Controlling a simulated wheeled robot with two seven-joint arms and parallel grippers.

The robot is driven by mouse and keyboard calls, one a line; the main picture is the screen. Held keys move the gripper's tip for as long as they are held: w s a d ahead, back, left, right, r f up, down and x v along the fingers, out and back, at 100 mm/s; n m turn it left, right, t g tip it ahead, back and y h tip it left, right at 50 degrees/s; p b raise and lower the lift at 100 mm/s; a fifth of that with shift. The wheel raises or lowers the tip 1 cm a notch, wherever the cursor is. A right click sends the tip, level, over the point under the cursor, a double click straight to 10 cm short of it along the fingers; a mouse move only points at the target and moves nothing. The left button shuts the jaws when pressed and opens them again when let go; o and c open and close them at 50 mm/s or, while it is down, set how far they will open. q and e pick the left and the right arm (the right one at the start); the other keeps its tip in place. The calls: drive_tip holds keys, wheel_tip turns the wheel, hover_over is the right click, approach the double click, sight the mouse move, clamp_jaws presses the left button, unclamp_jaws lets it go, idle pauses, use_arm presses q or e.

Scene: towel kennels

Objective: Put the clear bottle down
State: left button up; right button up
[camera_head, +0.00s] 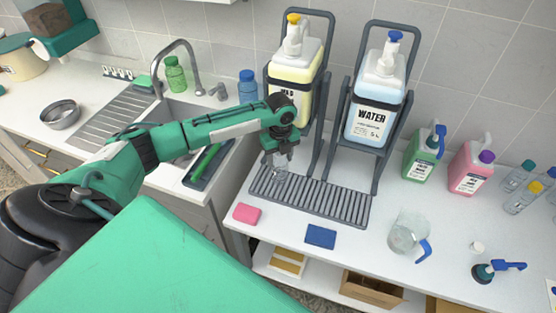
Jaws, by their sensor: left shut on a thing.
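My left gripper (279,151) is shut on a small clear bottle (281,167). It points down over the left part of a grey slatted drip grate (330,203) on the white counter. The bottle hangs below the jaws and looks slightly tilted. I cannot tell whether its bottom touches the slats. The jaws partly hide its upper end. My right gripper is not in view.
Behind the grate, dark frames hold a yellow-liquid jug (293,73) and a water jug (377,105). A pink sponge (246,213) and blue sponge (320,236) lie in front. A clear pitcher (404,235) stands right. A sink (178,112) is left.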

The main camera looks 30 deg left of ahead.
use_arm(q)
drive_tip(key=shift+w+a+f+p, duration=0.1)
drive_tip(key=shift+a+f+p, duration=0.05)
drive_tip(key=shift+a+p, duration=0.25)
wheel_tip(320, 180, down, 3)
drive_tip(key=shift+r+p, duration=0.2)
drive_tip(key=shift+p, duration=0.3)
drive_tip(key=shift+f, duration=0.25)
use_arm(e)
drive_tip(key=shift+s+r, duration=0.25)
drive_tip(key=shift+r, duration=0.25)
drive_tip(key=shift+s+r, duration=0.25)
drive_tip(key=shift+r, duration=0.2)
use_arm(q)
drive_tip(key=shift+f, duration=0.1)
drive_tip(key=shift+f, duration=0.1)
drive_tip(key=o, duration=0.9)
drive_tip(key=shift+o, duration=0.2)
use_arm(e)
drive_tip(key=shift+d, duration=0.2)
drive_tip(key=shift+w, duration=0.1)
